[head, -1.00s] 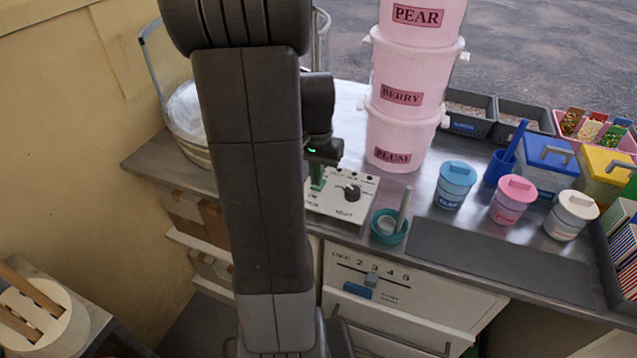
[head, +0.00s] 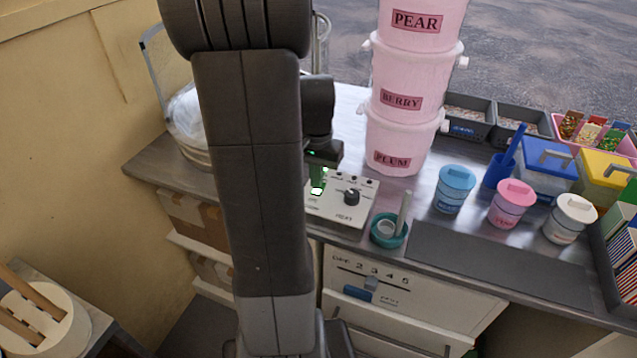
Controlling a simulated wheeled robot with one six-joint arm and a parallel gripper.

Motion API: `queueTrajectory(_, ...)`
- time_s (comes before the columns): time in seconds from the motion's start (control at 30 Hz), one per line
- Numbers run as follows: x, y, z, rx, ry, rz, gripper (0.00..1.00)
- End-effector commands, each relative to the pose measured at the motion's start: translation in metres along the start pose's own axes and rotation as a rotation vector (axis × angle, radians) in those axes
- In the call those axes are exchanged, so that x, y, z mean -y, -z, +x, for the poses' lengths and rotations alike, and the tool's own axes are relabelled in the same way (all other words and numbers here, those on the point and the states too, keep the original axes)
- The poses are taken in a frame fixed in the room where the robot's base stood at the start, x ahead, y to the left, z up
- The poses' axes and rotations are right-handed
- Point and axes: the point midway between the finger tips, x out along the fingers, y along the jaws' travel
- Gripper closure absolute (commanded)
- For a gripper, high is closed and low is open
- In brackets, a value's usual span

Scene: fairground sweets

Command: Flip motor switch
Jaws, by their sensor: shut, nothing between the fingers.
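A white control panel (head: 340,210) with a black knob (head: 351,197) and a row of small dark marks along its top edge sits on the metal counter. My gripper (head: 318,188) is shut and empty at the panel's left part, pointing down. A bright green glow shows at its fingertips. The motor switch itself cannot be made out; my gripper and arm cover the panel's left side. I cannot tell whether the fingertips touch the panel.
Stacked pink tubs (head: 393,145) stand right behind the panel. A teal bowl (head: 388,230) with a scoop sits just right of it. Lidded cups, blue (head: 455,188), pink (head: 511,203) and white (head: 570,218), stand further right. A dark mat (head: 500,262) lies clear along the front.

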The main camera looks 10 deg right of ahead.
Motion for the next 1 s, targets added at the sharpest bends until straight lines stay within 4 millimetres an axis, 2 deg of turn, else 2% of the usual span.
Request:
queueTrajectory(0.03, 0.0, 0.0, -0.009, -0.001, 0.0, 0.0, 1.0)
queueTrajectory(0.6, 0.0, 0.0, -0.054, 0.0, 0.0, 0.0, 1.0)
queueTrajectory(1.0, 0.0, 0.0, -0.054, 0.0, 0.0, 0.0, 1.0)
